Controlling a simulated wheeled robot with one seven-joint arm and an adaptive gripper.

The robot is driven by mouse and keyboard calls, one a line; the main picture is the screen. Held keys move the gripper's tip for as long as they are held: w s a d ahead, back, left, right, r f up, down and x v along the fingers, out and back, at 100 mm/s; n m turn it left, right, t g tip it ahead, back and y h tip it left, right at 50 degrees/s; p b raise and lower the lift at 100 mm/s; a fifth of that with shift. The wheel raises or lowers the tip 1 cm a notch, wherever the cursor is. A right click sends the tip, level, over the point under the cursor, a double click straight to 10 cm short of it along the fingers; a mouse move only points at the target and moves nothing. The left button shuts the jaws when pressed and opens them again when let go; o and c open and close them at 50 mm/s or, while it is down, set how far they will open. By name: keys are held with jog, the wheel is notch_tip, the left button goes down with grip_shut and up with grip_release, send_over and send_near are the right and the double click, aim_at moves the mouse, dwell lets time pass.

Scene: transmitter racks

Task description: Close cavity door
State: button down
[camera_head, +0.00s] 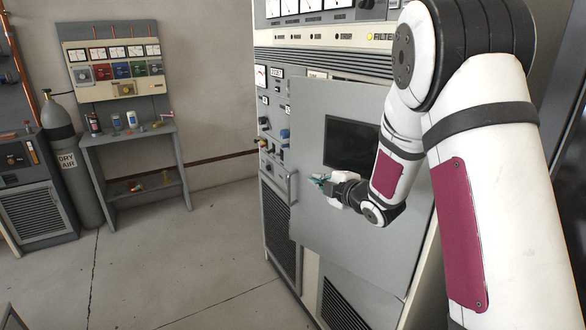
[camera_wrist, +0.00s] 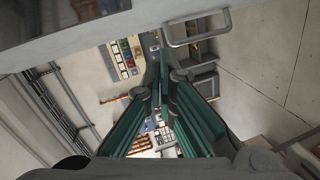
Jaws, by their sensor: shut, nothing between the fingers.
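The cavity door (camera_head: 308,135) is a large grey panel with a dark window and a bar handle (camera_head: 291,187) at its left edge. It appears to stand out from the transmitter rack (camera_head: 275,215), partly covering it. My gripper (camera_head: 318,181) is shut and empty in front of the door, just right of the handle. Whether it touches the door is unclear. In the wrist view, the door (camera_wrist: 75,35) fills the upper left, and its handle (camera_wrist: 195,40) shows near the teal fingers of my gripper (camera_wrist: 164,65). My arm hides the door's right side.
A grey workbench (camera_head: 135,130) with bottles and a meter panel (camera_head: 115,70) stands at the back left. A dry air cylinder (camera_head: 62,125) and a grey cabinet (camera_head: 35,200) are at the far left. The floor (camera_head: 180,255) left of the rack is clear.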

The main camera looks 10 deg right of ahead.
aim_at(298, 171)
jog(key=w+a+f, duration=0.1)
jog(key=w, duration=0.3)
jog(key=w+a+f+n+y, duration=0.1)
jog(key=w, duration=0.2)
jog(key=w+a+f+n+y+p, duration=0.1)
jog(key=w+a, duration=0.1)
jog(key=w, duration=0.2)
jog(key=shift+w+f, duration=0.25)
jog(key=shift+w, duration=0.1)
jog(key=shift+w+d, duration=0.15)
jog(key=shift+w, duration=0.15)
jog(key=shift+w+d+t, duration=0.25)
jog(key=shift+d+t, duration=0.05)
jog(key=w+d+m+t+h+b, duration=0.1)
jog(key=w+d+m+h+b, duration=0.2)
jog(key=d, duration=0.5)
jog(key=w+h+b, duration=0.1)
jog(key=w+b, duration=0.1)
jog(key=w, duration=0.1)
jog(key=shift+d+h, duration=0.4)
